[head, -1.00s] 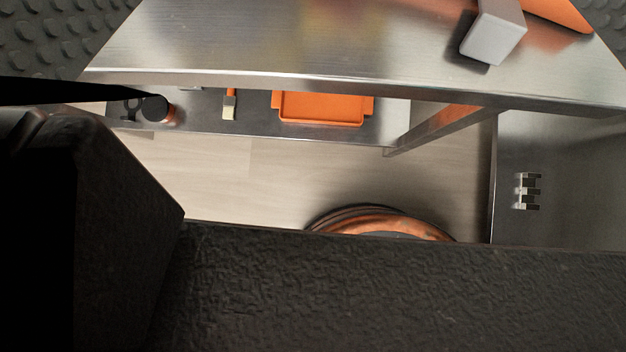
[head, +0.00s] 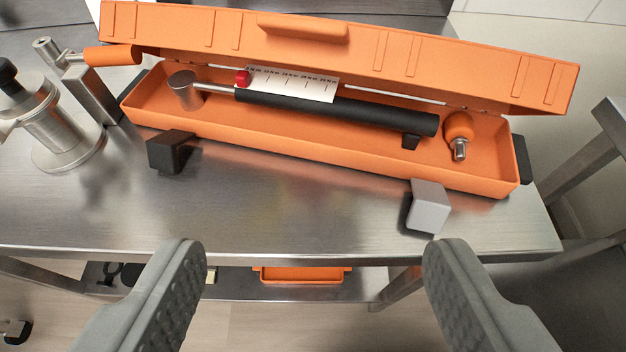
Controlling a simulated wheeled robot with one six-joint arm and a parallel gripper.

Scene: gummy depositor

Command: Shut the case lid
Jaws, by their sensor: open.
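A long orange case (head: 290,148) lies across the steel table, its lid (head: 200,32) raised along the far side. Inside lies a torque wrench (head: 335,110) with a black handle, a grey head at the left and a white scale strip. A small orange-handled tool (head: 459,128) lies at the right end. My gripper (head: 312,245) is open and empty, its two grey fingers apart at the table's near edge, nearer than the case and not touching it.
A black block (head: 170,151) and a light grey block (head: 428,207) stand at the case's near side. A metal device with an orange handle (head: 112,55) stands at the left. Bare table (head: 290,215) lies before the case. An orange tray (head: 301,274) sits on a lower shelf.

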